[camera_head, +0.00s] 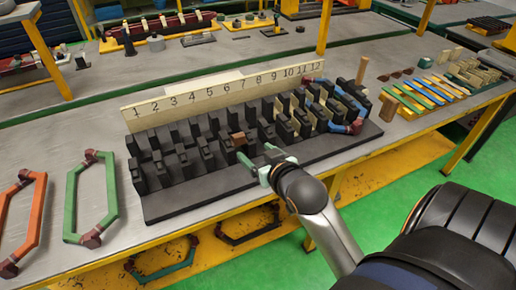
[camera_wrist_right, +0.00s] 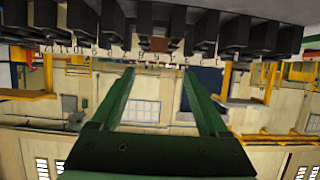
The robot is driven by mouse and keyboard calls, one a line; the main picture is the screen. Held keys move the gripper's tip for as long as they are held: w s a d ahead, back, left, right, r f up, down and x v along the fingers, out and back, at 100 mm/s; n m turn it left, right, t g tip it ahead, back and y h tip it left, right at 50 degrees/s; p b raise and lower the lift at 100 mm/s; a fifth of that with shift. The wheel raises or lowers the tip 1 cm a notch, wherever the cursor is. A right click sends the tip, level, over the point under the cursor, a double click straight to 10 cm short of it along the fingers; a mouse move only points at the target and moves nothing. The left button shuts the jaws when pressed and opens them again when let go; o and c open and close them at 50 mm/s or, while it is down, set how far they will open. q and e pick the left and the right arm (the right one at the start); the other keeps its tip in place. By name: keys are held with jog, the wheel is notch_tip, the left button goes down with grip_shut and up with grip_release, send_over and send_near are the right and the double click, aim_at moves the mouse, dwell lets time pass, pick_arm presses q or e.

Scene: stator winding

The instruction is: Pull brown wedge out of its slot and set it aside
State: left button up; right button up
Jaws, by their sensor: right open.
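A black stator block (camera_head: 170,205) lies on the grey table, with rows of black teeth and a pale board numbered 1 to 12 behind them. The small brown wedge (camera_head: 239,138) sits among the teeth near the middle, in front of about number 7. It also shows in the right wrist view (camera_wrist_right: 160,44), top centre between dark teeth. My right gripper (camera_head: 257,156), with green fingers, is open and empty just in front of the wedge, apart from it. In the right wrist view the open fingers (camera_wrist_right: 158,74) point toward the wedge. My left gripper is not in view.
A blue coil (camera_head: 352,104) sits in the slots at the right end. A green coil (camera_head: 72,205) and an orange coil (camera_head: 35,215) lie at left. Coloured strips (camera_head: 425,92) and small wooden blocks lie at right. Bare table (camera_head: 100,115) shows behind the green coil.

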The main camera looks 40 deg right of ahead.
aim_at(239, 136)
jog(key=shift+d+r, duration=0.15)
jog(key=shift+r, duration=0.1)
jog(key=shift+w, duration=0.1)
jog(key=x, duration=1.2)
jog(key=shift+w, duration=0.2)
grip_shut()
dwell(0.4)
